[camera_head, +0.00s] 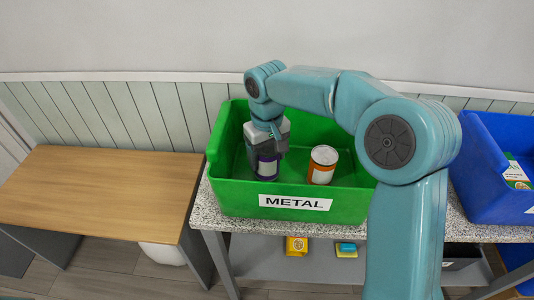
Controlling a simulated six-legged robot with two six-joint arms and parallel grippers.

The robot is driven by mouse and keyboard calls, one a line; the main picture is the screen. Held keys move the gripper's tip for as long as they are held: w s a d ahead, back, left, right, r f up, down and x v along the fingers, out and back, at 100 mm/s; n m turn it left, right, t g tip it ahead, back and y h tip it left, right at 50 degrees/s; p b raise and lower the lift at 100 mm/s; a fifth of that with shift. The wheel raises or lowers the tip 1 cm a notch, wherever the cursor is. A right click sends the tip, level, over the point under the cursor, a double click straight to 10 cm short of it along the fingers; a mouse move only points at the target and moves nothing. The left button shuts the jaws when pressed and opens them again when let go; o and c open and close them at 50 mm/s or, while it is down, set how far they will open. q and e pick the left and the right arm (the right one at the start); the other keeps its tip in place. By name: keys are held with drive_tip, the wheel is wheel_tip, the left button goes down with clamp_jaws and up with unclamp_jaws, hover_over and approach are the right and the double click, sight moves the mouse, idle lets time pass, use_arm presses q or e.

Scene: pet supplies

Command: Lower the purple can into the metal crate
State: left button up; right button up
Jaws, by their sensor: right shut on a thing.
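The purple can (267,168) is inside the green crate labelled METAL (240,196), in its left half. My right gripper (266,153) reaches down into the crate from above and is shut on the can's upper part. The can looks upright, with a pale label on its side. Whether its base touches the crate floor cannot be told. An orange and white can (321,166) stands in the crate to the right of it, apart from it. My left gripper is not in view.
A blue bin (487,175) with a boxed item (516,174) stands to the right on the speckled counter (208,212). A bare wooden table (100,190) is at the left. Small yellow items (297,246) lie on the shelf below. My right arm covers the crate's right end.

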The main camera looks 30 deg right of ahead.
drive_tip(key=shift+f+b, duration=0.7)
drive_tip(key=shift+f, duration=0.4)
idle(0.3)
drive_tip(key=o, duration=1.1)
wheel_tip(320, 180, up, 16)
drive_tip(key=p, duration=0.2)
drive_tip(key=shift+r+p, duration=0.2)
drive_tip(key=shift+p, duration=0.1)
drive_tip(key=shift+s, duration=0.1)
